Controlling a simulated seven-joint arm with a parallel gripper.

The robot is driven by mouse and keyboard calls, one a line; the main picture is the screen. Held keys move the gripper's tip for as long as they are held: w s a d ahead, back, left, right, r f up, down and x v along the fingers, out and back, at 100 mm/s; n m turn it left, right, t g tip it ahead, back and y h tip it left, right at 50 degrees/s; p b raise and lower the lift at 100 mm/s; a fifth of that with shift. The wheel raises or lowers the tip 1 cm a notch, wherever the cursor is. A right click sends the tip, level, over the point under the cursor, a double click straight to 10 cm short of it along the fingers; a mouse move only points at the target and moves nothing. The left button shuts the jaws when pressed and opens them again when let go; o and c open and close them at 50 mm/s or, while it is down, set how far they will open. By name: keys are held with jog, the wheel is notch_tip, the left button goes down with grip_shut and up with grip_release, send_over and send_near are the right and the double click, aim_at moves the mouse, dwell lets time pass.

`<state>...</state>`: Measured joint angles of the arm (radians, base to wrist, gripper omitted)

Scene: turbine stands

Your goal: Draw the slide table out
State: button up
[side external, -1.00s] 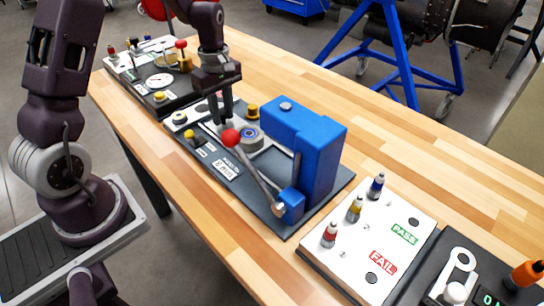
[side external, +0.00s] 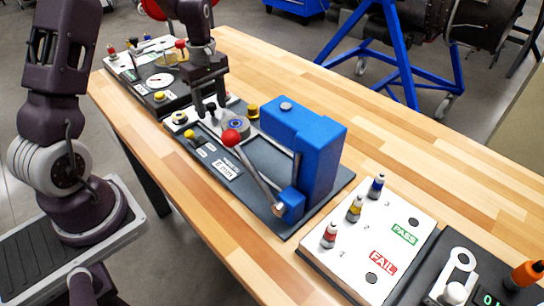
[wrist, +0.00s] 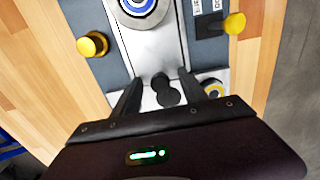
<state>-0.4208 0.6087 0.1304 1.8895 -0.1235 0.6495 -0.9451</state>
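The slide table (wrist: 160,40) is a light metal plate carrying a round nest with a blue ring (wrist: 140,8); the nest also shows in the side view (side external: 236,125), left of the blue press (side external: 318,150). A black knob (wrist: 164,88) stands at the table's near end. My gripper (side external: 211,108) is open just over that knob. In the wrist view my gripper (wrist: 158,92) has one finger on each side of the knob, with gaps visible. The press lever with its red ball (side external: 231,138) leans up beside the nest.
Yellow knobs (wrist: 92,44) (wrist: 235,23) flank the slide. A gauge station (side external: 160,82) stands behind at the left. A white PASS/FAIL board (side external: 350,258) with small bottles lies at the right. The wooden bench is clear along its far side.

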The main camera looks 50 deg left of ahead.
jog(key=shift+o, duration=0.8)
jog(key=shift+r, duration=3.45)
